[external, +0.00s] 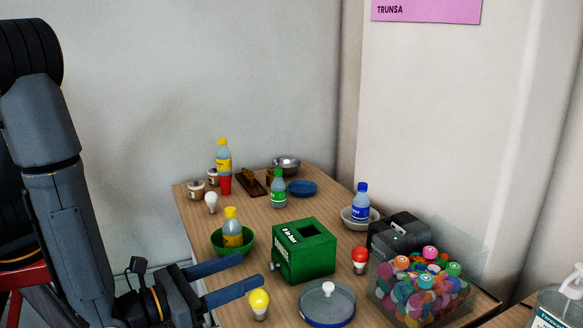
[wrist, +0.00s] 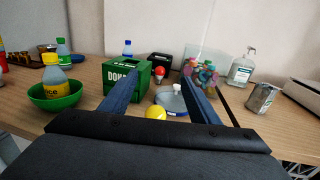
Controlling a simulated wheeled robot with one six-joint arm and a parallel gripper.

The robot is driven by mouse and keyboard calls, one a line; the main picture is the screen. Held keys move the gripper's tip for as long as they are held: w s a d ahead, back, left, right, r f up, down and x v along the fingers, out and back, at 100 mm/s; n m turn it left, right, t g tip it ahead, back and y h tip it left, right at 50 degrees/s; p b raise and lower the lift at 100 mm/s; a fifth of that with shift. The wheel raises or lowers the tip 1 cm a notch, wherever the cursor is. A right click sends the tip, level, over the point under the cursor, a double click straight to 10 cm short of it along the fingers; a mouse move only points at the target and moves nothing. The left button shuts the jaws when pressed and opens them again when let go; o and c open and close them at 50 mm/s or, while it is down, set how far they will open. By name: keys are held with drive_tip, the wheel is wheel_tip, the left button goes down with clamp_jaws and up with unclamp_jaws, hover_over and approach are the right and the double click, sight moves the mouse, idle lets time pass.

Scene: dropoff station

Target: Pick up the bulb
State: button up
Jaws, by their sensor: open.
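Three bulbs stand on the wooden table (external: 255,212). The yellow bulb (external: 259,300) is at the near edge in the external view, just below my gripper's fingers. In the wrist view the yellow bulb (wrist: 156,112) shows low between the two fingers, partly cut off by my gripper's body. The red bulb (external: 360,259) stands right of the green box and appears farther off between the fingertips in the wrist view (wrist: 159,72). The white bulb (external: 211,202) is at the back left. My gripper (external: 252,270) is open and empty, its fingers (wrist: 163,72) pointing over the table.
A green box (external: 305,262) stands just beyond the fingers. A green bowl (external: 217,244) holding a yellow-capped bottle (external: 232,229) is on the left. A lidded blue dish (external: 328,306) is right of the yellow bulb. A clear bin (external: 470,270) with colorful items and a dark device (external: 398,232) are farther right.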

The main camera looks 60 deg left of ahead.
sight(251, 306)
wheel_tip(251, 306, down, 10)
drive_tip(key=shift+r, duration=0.1)
drive_tip(key=shift+w+f, duration=0.2)
drive_tip(key=shift+w+a, duration=0.15)
drive_tip(key=shift+w, duration=0.45)
drive_tip(key=shift+w+a, duration=0.15)
drive_tip(key=shift+w, duration=0.45)
drive_tip(key=shift+w+a+r+p, duration=0.15)
drive_tip(key=shift+w+p, duration=0.15)
drive_tip(key=shift+w, duration=0.95)
drive_tip(key=shift+w+a+r+p, duration=0.15)
drive_tip(key=shift+w+p, duration=0.1)
drive_tip(key=shift+w, duration=1)
drive_tip(key=shift+d, duration=0.1)
drive_tip(key=c, duration=1)
